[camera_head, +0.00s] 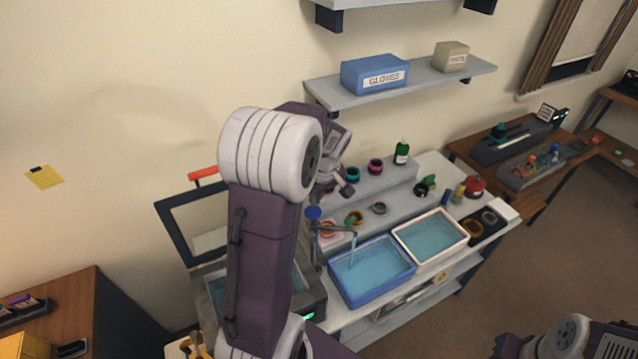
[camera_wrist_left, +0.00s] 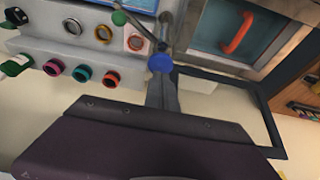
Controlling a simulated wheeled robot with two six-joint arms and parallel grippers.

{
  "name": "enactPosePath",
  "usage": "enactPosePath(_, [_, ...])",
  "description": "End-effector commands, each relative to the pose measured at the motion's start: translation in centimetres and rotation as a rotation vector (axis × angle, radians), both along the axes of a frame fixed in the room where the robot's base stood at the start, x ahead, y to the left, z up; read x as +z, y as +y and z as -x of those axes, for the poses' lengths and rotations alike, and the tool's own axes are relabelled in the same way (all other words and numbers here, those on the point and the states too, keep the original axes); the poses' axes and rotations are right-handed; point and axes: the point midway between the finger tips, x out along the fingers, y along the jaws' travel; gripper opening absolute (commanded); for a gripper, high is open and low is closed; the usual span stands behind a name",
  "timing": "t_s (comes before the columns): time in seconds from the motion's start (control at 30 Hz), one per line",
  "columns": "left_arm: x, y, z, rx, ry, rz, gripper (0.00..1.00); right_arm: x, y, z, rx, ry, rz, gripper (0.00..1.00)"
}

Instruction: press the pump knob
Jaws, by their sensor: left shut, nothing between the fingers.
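The blue pump knob (camera_head: 313,212) stands beside the curved metal tap (camera_head: 340,232), close to my left arm in the head view. In the left wrist view the round blue knob (camera_wrist_left: 160,63) shows in the upper middle. My left gripper (camera_head: 330,190) is just above and to the right of the knob in the head view. Its fingers (camera_wrist_left: 162,88) are shut and empty. In the left wrist view they reach toward the knob, and I cannot tell whether they touch it. My right gripper is out of view; only part of my right arm shows.
A blue-rimmed basin (camera_head: 371,270) and a white-rimmed basin (camera_head: 431,236) hold water. Several rings and a green bottle (camera_head: 402,152) stand on the grey step behind. An open framed lid with a red handle (camera_head: 203,174) is left of my arm. Shelves hang above.

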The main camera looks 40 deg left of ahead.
Motion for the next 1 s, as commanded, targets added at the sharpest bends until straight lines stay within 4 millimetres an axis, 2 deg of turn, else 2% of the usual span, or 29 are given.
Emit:
enactPosePath(0.03, [0.8, -0.3, 0.0, -0.001, -0.007, -0.003, 0.0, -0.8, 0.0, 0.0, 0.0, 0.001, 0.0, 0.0])
enactPosePath(0.2, [4.2, -1.2, 0.5, -0.002, -0.005, -0.002, 0.0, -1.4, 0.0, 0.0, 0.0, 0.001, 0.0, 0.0])
enactPosePath(0.4, [6.4, -1.7, 0.8, -0.001, -0.003, -0.001, 0.0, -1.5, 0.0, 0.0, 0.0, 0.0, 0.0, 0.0])
enactPosePath(1.0, [6.5, -1.9, 0.9, -0.002, -0.002, -0.001, 0.0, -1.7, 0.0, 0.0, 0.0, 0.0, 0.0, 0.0])
